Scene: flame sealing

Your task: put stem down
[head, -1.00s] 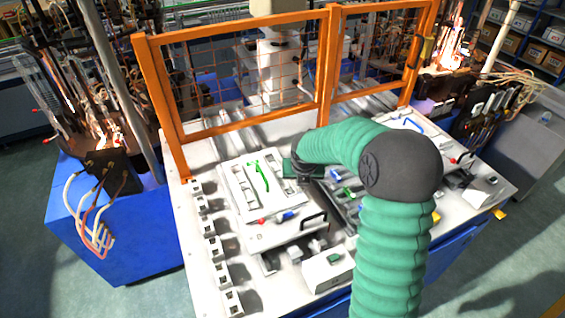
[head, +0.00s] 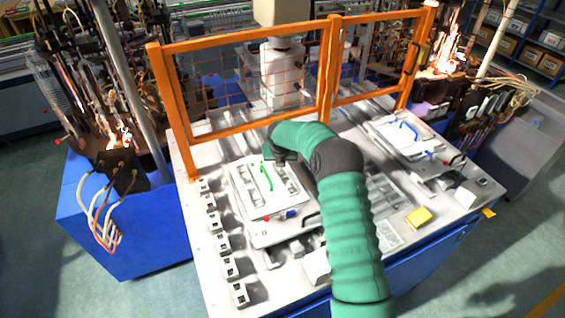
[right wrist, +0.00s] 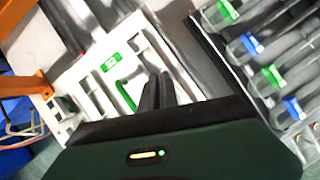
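My right gripper (right wrist: 159,92) is above the left white tray, with its two dark fingers close together. I cannot tell whether a thin stem is between them; no stem stands out in either view. In the head view the green right arm reaches left to the tray, and its hand (head: 283,158) is at the tray's right back side. The left white tray (head: 240,192) has slots and a green handle (head: 266,178). In the right wrist view the green handle (right wrist: 124,96) lies just left of the fingers. My left gripper is not in view.
An orange mesh fence (head: 328,85) runs along the back of the table. A second white tray (head: 395,128) with a blue handle is at the right. Several small white blocks (head: 222,242) line the left edge. A yellow block (head: 418,217) sits at the front right.

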